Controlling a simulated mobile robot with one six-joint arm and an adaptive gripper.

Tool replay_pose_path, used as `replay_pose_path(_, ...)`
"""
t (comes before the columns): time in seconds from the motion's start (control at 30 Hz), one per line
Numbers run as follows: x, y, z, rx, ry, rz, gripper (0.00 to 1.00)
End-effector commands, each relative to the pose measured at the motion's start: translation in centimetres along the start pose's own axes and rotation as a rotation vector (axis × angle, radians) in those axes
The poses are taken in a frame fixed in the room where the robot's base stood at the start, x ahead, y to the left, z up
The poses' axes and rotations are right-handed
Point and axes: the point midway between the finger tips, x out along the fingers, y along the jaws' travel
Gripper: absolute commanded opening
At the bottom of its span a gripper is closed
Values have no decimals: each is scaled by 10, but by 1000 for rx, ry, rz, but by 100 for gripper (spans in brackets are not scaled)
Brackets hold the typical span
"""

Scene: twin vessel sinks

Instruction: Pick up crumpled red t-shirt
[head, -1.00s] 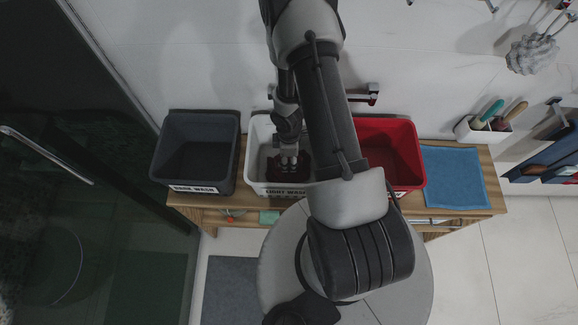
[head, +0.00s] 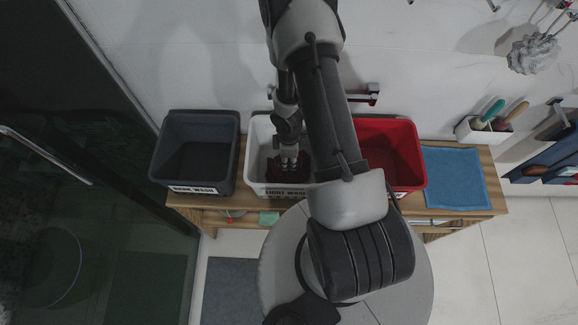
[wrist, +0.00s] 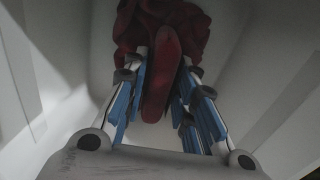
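The crumpled red t-shirt (wrist: 165,25) lies low inside the white basket, at the top middle of the wrist view. It looks dark red in the head view (head: 301,171). My gripper (wrist: 163,70) is down in the basket, its blue-padded fingers on both sides of a raised red fold that reaches back towards the palm. The fingertips are close to the fold; whether they press on it is unclear. In the head view, my gripper (head: 289,164) points down at the shirt, and my arm hides part of the basket.
The white basket (head: 258,152) stands between a dark grey bin (head: 176,177) and a red bin (head: 408,160) on a wooden bench (head: 488,170). A blue towel (head: 455,178) lies to the right. The basket's walls are close around my gripper.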

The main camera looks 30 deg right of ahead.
Motion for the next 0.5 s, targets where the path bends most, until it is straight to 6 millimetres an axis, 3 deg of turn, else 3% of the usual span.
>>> replay_pose_path(0.33,0,0,0,0,0,0,0)
replay_pose_path(0.5,0,0,0,0,0,0,0)
